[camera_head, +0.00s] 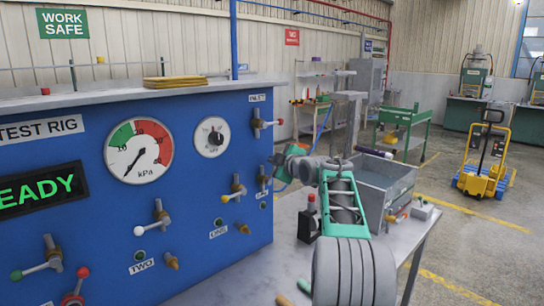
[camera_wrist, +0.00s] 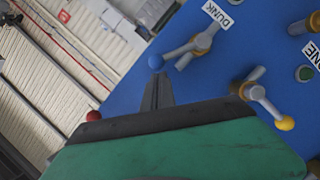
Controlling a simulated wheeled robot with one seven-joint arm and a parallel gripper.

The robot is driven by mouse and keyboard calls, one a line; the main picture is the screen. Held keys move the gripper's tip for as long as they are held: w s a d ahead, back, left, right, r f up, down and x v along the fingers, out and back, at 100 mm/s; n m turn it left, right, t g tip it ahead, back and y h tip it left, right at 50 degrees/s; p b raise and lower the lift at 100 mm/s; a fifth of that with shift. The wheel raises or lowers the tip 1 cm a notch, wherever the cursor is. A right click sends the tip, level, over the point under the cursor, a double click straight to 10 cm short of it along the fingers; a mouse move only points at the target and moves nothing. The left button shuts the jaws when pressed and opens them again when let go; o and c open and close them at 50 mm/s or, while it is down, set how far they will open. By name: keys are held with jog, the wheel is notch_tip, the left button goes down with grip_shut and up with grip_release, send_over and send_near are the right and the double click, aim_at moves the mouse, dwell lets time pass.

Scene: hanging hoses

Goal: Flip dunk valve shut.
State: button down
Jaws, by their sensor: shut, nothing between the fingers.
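The dunk valve (camera_wrist: 200,44) is on the blue panel, beside its DUNK label (camera_wrist: 222,14). In the wrist view its grey lever reaches left to a blue ball end (camera_wrist: 156,61). In the head view the dunk valve (camera_head: 263,181) is near the panel's right edge, with its upper part close to my gripper (camera_head: 274,160). My gripper (camera_wrist: 157,82) is shut and empty. Its fingertips are just short of the blue ball in the wrist view; I cannot tell whether they touch it.
A valve labelled ONE (camera_wrist: 258,92) has a yellow ball lever beside the dunk valve. A red-knobbed inlet valve (camera_head: 263,123) juts from the panel above. A gauge (camera_head: 138,150) and a dial (camera_head: 211,137) are further left. A grey bin (camera_head: 385,185) stands on the bench right of the panel.

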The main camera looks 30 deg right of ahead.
jog(key=w+d+f+m+g+y+p, duration=0.1)
jog(key=d+f+m+p, duration=0.3)
jog(key=d, duration=0.3)
jog(key=shift+w+d+f+y+p, duration=0.25)
jog(key=shift+w+f+y+p, duration=0.15)
jog(key=shift+f+p, duration=0.25)
jog(key=shift+f, duration=0.15)
dwell(0.4)
jog(key=shift+s, duration=0.15)
jog(key=b+v, duration=0.3)
jog(key=v, duration=0.4)
jog(key=shift+s+r, duration=0.25)
jog(key=shift+r, duration=0.1)
